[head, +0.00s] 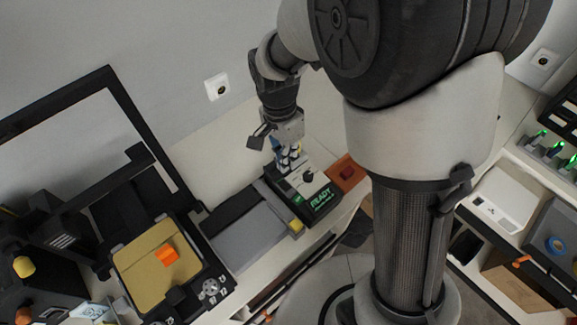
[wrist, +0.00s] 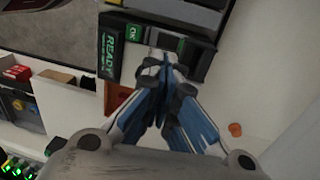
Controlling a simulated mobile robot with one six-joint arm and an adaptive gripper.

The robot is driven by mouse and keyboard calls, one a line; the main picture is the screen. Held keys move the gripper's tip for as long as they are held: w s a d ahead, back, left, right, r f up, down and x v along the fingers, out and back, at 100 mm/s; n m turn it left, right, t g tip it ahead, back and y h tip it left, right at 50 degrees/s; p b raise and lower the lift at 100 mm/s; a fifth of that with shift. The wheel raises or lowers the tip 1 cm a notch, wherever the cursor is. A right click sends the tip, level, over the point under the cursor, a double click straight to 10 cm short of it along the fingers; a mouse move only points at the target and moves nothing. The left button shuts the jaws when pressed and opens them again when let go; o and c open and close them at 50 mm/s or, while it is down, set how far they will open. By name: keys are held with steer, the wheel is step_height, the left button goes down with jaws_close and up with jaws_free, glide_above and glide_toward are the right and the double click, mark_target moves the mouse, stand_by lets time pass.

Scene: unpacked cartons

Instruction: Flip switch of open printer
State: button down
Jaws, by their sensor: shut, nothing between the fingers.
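An open-frame printer (head: 128,213) stands at the left in the head view, with a black frame and a gold bed bearing an orange piece. A black and pale device with a green READY display (head: 321,199) stands right of it. The display also shows in the wrist view (wrist: 112,50), beside a green OK button (wrist: 133,32). My gripper (head: 290,160) is shut and empty over this device's rear part; its blue-sided fingers meet (wrist: 165,68) near the panel edge in the wrist view. Contact cannot be told. I cannot clearly make out a switch; the fingers hide part of the panel.
A flat grey plate (head: 245,237) lies between the printer and the READY device. A wall socket (head: 217,87) is behind. Shelves with a white box (head: 505,198) stand at the right.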

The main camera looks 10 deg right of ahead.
step_height(320, 180, up, 7)
steer(key=w+p, duration=0.1)
steer(key=p, duration=0.8)
steer(key=shift+w+a+f, duration=0.2)
steer(key=shift+w+a, duration=0.1)
steer(key=shift+a, duration=0.15)
steer(key=shift+p, duration=0.55)
